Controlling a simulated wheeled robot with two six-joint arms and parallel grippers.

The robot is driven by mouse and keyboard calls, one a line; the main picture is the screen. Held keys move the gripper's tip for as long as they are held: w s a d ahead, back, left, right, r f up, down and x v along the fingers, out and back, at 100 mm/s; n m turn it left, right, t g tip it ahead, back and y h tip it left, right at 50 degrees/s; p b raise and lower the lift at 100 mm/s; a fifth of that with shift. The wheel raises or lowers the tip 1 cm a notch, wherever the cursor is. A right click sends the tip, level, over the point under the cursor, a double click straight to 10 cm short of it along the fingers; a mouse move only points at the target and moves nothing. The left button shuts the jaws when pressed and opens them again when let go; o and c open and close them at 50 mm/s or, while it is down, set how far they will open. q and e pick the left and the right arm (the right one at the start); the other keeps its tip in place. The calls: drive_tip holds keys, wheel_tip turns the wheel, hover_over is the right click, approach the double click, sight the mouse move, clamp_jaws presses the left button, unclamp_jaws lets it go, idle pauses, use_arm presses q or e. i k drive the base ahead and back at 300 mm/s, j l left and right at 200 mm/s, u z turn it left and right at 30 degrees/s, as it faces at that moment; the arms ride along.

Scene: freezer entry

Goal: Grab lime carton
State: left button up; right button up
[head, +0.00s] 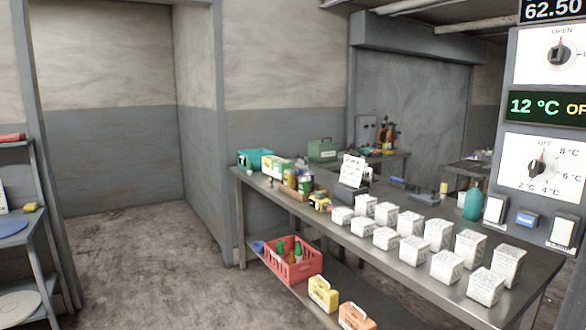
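I cannot pick out a carton clearly marked as lime. A green, white and yellow carton (282,166) stands among small goods at the far left end of the metal table. A yellow carton (322,294) and an orange carton (356,318) sit on the table's lower shelf, the orange one cut by the bottom edge. Several white cartons with dark print (411,245) stand in rows on the table top; their labels are too small to read. Neither of my grippers shows in the head view.
The metal table (390,273) runs from the middle to the lower right. A red crate (308,270) with bottles is on its lower shelf. A teal bin (243,160) is at its far end. A shelf rack (44,225) stands left. Bare floor (150,265) lies between. A control panel (548,135) is at right.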

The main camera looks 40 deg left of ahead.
sight(277, 166)
drive_tip(key=u, duration=0.95)
drive_tip(key=i+j, duration=1.05)
drive_tip(key=j, duration=0.3)
drive_tip(key=i+j, duration=1.1)
drive_tip(key=j, duration=0.2)
